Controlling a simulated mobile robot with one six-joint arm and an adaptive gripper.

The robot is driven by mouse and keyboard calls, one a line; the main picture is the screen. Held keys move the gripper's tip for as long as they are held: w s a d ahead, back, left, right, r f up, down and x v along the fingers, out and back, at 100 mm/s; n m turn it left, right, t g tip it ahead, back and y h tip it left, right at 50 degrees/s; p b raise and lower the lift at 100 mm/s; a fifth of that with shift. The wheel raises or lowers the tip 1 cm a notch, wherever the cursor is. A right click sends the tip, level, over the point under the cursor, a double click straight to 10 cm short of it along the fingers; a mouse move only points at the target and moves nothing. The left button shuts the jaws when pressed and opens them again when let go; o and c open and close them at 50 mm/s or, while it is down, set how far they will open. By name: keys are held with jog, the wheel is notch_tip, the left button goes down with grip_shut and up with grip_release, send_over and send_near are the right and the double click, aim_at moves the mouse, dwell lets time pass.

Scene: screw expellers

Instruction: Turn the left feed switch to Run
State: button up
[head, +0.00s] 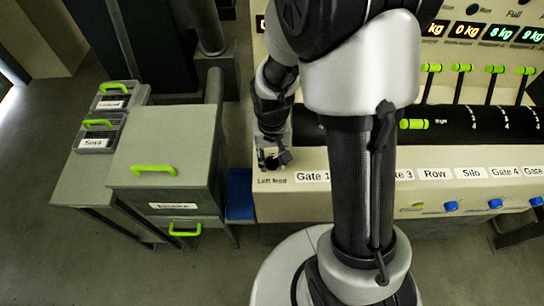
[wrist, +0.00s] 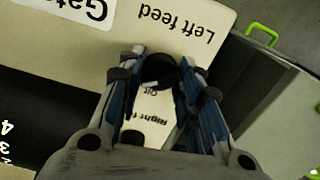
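The left feed switch is a dark round knob (wrist: 162,70), beside the "Left feed" label (wrist: 175,22), which reads upside down in the wrist view. The same label (head: 272,181) shows in the head view at the left end of the cream console. My gripper (wrist: 161,62) has one fingertip on each side of the knob, pointing down at the panel. The fingers are partly closed, and I cannot tell whether they touch the knob. The switch's pointer direction and its Run mark cannot be made out. In the head view my gripper (head: 272,156) covers most of the switch.
A grey cabinet (head: 190,130) with green handles stands left of the console, beside small labelled bins (head: 98,135). Gate, Row and Silo labels (head: 435,173) and blue knobs (head: 451,206) line the console to the right. Green-topped levers (head: 462,68) stand behind. My arm hides the console's middle.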

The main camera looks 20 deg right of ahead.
aim_at(272, 159)
jog(key=o, duration=0.4)
jog(key=shift+o, duration=0.2)
notch_tip(272, 159, up, 12)
dwell(0.5)
jog(key=s+r+n+t, duration=0.2)
jog(key=s+r+t, duration=0.2)
jog(key=s+r, duration=0.8)
jog(key=s, duration=0.3)
jog(key=shift+t, duration=0.3)
